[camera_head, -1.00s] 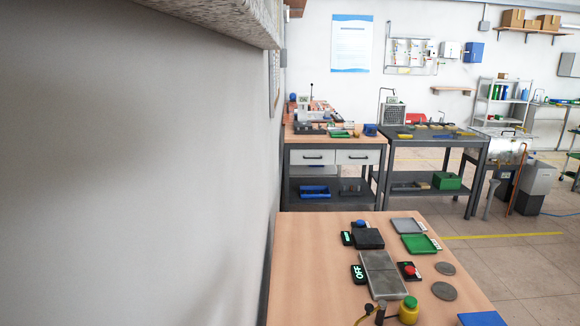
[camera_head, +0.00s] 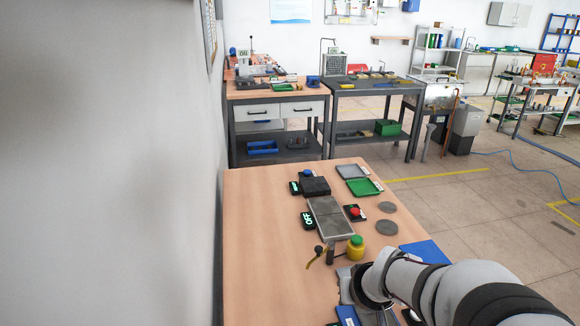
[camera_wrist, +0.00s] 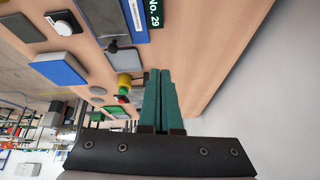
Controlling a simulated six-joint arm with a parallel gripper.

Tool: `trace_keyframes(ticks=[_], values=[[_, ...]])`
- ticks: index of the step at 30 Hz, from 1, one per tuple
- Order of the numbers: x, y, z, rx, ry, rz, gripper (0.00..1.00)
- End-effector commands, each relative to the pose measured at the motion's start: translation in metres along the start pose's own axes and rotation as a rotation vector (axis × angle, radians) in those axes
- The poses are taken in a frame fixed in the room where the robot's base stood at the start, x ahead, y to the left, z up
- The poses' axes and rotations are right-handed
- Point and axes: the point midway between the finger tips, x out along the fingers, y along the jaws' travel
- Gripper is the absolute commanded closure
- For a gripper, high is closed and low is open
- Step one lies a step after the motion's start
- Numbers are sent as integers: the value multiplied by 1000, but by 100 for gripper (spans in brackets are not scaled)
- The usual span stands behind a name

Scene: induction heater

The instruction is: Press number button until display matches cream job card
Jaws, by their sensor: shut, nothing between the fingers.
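My gripper (camera_wrist: 160,74) shows in the wrist view as two green fingers held together, empty. It is above the table, apart from the things on it. A dark display (camera_wrist: 154,12) with green text "No. 29" lies at the top of the wrist view, partly cut off. A round white button (camera_wrist: 63,27) on a dark base is at the upper left of that view. In the head view my arm covers the near right of the table. I cannot make out a cream job card in either view.
The wall (camera_head: 110,160) is on the left.

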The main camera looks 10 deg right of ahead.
Motion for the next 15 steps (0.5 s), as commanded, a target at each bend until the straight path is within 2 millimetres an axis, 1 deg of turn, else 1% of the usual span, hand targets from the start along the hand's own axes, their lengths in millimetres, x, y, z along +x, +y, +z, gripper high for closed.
trace_keyframes(ticks=[1, 2, 3, 5, 6, 8, 9, 12, 15], values=[[11, 19, -9, -16, 27, 38, 100], [18, 31, -16, -31, 48, 66, 100], [25, 48, -23, -51, 71, 105, 100], [36, 75, -32, -82, 99, 169, 100], [42, 93, -36, -101, 114, 214, 100], [51, 120, -40, -131, 126, 284, 100], [56, 138, -41, -149, 130, 329, 100], [64, 175, -40, -190, 126, 428, 100], [68, 200, -37, -220, 116, 500, 100]])
